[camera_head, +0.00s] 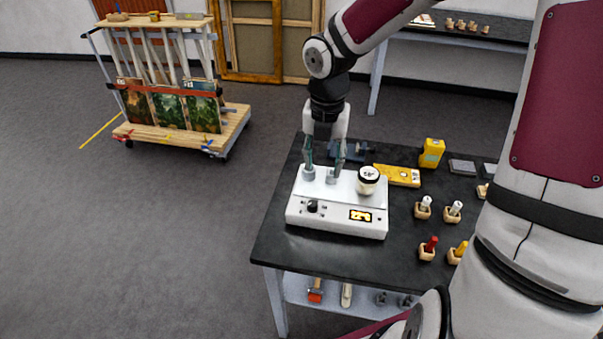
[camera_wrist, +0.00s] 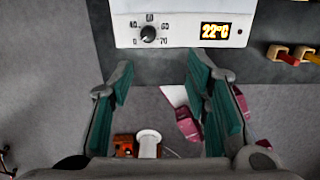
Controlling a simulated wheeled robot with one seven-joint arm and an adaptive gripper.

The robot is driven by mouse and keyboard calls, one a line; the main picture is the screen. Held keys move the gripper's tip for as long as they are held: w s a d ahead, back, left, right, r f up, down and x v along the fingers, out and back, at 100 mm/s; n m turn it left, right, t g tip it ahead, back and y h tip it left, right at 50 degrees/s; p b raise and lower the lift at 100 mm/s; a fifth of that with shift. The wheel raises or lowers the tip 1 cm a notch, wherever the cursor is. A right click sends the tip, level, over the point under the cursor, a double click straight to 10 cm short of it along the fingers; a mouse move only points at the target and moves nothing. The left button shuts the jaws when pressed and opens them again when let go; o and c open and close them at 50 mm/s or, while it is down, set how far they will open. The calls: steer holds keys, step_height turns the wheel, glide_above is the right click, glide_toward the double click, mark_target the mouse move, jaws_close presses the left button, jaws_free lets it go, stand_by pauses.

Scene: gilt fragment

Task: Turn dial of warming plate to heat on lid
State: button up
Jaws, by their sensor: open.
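The white warming plate (camera_head: 337,222) stands at the left of the black table, its front facing the camera. Its black dial (camera_head: 312,206) is on the left of the front face; it also shows in the wrist view (camera_wrist: 148,34), ringed by numbers running up to 70. I cannot read its pointer surely. The display (camera_wrist: 215,31) reads 22°C. A jar whose pale lid (camera_head: 368,174) bears a small, hard-to-read number stands at the plate's right. My gripper (camera_head: 321,176) is open with nothing between its fingers, over the plate in the head view; the dial is ahead of the fingertips in the wrist view.
A yellow block-shaped device (camera_head: 432,153) and a flat yellow tool (camera_head: 398,175) lie behind and right of the plate. Several small bottles in wooden holders (camera_head: 427,250) stand at right. Tools lie on the lower shelf (camera_head: 340,295). Floor left of the table is clear; a painting cart (camera_head: 175,135) stands beyond.

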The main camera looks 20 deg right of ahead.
mark_target(313, 203)
steer(key=f, duration=0.5)
steer(key=w+a+f+n+b, duration=0.1)
steer(key=f, duration=0.4)
steer(key=f+n+y+b, duration=0.1)
steer(key=f, duration=0.4)
steer(key=shift+w+a, duration=0.15)
steer(key=shift+w, duration=0.05)
steer(key=shift+r, duration=0.1)
jaws_close()
